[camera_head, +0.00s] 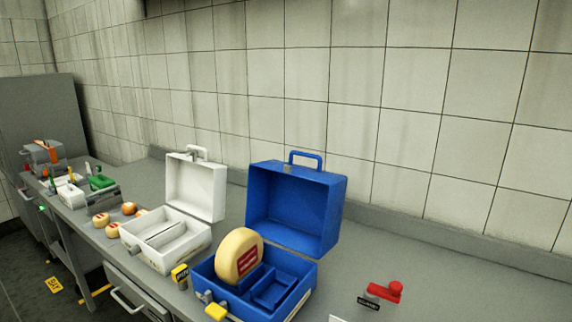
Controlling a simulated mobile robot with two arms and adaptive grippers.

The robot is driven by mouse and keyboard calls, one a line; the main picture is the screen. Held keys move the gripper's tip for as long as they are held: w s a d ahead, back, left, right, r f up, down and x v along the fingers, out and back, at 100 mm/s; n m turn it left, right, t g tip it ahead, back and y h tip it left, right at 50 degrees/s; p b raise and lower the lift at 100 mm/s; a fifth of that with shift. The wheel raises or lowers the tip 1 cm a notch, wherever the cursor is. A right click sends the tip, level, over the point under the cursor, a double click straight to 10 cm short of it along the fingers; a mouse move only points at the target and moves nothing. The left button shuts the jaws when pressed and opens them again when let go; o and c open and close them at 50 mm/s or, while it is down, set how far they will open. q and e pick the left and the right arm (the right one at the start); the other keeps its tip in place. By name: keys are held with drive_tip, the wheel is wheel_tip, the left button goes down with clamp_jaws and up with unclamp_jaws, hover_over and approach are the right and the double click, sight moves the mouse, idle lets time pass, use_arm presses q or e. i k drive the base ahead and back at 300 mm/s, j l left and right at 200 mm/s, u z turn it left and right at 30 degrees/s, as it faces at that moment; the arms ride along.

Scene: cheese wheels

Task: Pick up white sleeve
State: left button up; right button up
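No white sleeve can be made out for certain. A small white edge (336,318) shows at the bottom of the picture, mostly cut off, and I cannot tell what it is. A white block-like object (71,196) stands far left on the counter, too small to identify. A large cheese wheel (239,256) with a red label stands tilted in the open blue case (292,205). The open white case (195,188) stands left of it and its base looks empty. Neither of my grippers is in view.
Small cheese wheels (101,220) lie left of the white case. A green object (101,183) and a grey machine (43,156) stand farther left. A red handled object (385,291) lies right of the blue case. The grey counter (450,285) is clear at right, with a tiled wall behind.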

sight(70, 195)
drive_tip(key=u, duration=1.3)
